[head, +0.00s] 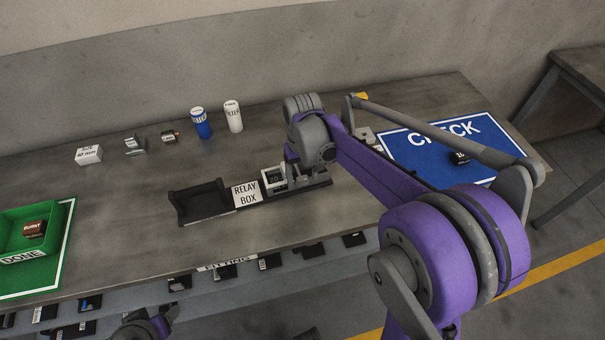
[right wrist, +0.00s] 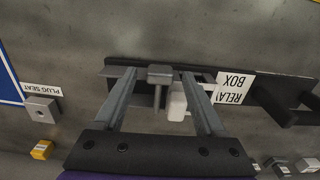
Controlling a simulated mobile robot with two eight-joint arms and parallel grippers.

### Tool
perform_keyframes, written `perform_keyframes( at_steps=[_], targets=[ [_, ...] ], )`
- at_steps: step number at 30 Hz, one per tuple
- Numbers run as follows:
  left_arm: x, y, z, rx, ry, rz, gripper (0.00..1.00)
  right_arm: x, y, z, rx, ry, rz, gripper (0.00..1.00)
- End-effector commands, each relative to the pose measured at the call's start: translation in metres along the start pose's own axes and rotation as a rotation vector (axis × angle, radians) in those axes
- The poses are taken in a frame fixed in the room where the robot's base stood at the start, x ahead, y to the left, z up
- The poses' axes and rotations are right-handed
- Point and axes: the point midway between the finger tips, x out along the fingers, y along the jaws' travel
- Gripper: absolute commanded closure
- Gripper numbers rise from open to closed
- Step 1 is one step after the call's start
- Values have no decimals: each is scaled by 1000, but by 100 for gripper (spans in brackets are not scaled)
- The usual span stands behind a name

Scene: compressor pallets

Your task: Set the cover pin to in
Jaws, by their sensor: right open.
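The relay box (head: 206,201) is a long black fixture with a white label, on the bench in the head view; it also shows in the right wrist view (right wrist: 265,92). A grey T-shaped piece (right wrist: 160,73), which looks like the cover pin, stands out between my fingertips in the right wrist view. My right gripper (right wrist: 155,76) is open, one finger on each side of this piece, with no clear contact. In the head view my right gripper (head: 294,178) hangs over the box's right end and partly hides it. My left arm shows only at the bottom edge, its fingers out of frame.
A white block (right wrist: 177,104) sits close by the grey piece. The blue CHECK mat (head: 400,155) lies right, the green DONE tray (head: 15,225) left. A blue can (head: 201,124) and a white can (head: 233,116) stand behind.

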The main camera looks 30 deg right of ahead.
Motion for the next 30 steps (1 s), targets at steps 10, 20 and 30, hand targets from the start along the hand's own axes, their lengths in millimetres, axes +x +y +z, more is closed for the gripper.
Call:
perform_keyframes(
  at_steps=[10,20,30],
  targets=[
    [-3,0,-2,0,2,0,34,-35,0,0,0,0,0,28],
    [-7,0,-6,0,4,0,34,-95,0,0,0,0,0,28],
    [-7,0,-6,0,5,0,34,-108,0,0,0,0,0,28]
  ],
)
